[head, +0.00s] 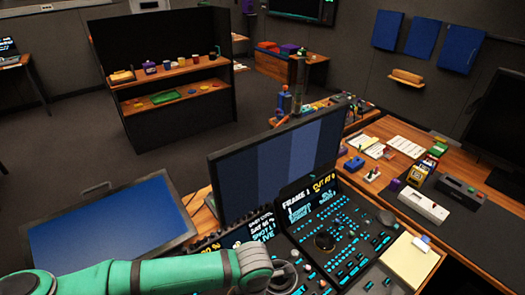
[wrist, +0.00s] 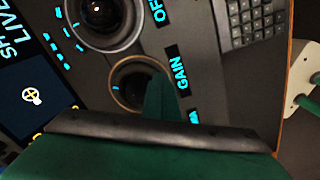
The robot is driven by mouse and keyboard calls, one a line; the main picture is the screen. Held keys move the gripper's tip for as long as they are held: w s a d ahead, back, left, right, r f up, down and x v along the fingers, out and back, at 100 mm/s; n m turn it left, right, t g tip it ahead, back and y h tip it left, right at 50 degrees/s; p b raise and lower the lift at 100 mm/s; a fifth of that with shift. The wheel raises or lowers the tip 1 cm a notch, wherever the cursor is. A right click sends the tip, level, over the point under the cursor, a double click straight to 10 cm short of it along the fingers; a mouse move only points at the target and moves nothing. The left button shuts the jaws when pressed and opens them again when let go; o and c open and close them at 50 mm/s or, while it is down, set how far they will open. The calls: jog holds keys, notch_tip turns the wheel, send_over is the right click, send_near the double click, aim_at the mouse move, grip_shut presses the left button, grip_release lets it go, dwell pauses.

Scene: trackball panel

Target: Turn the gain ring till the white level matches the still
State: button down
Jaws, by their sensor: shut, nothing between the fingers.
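In the wrist view the gain ring (wrist: 128,84) is a dark round control with a thin pale rim, beside the cyan GAIN label (wrist: 181,73). My gripper (wrist: 160,97) shows as a green finger over the ring's right side. It is shut with nothing held; whether it touches the ring I cannot tell. In the head view my green arm covers the lower left of the panel (head: 352,262), and the gripper is hidden. The monitor (head: 275,155) shows vertical bands in several shades of blue. Which band is the still I cannot tell.
Another trackball (wrist: 100,15) with a ring sits up and left of the gain ring. A keypad (wrist: 255,18) lies to its upper right. In the head view a notepad (head: 410,262) lies right of the panel, and a blue screen (head: 110,228) stands left.

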jog(key=shift+s+a+f, duration=0.1)
jog(key=shift+f, duration=0.05)
jog(key=shift+s+a+m, duration=0.25)
jog(key=shift+m, duration=0.85)
jog(key=shift+a, duration=0.1)
jog(key=shift+s+a+m, duration=0.2)
jog(key=shift+a+m, duration=0.1)
jog(key=shift+m, duration=0.7)
jog(key=shift+a+m, duration=0.25)
jog(key=shift+m, duration=0.35)
jog(key=shift+s+r+m, duration=0.1)
jog(key=shift+r+m, duration=0.1)
jog(key=shift+m, duration=0.2)
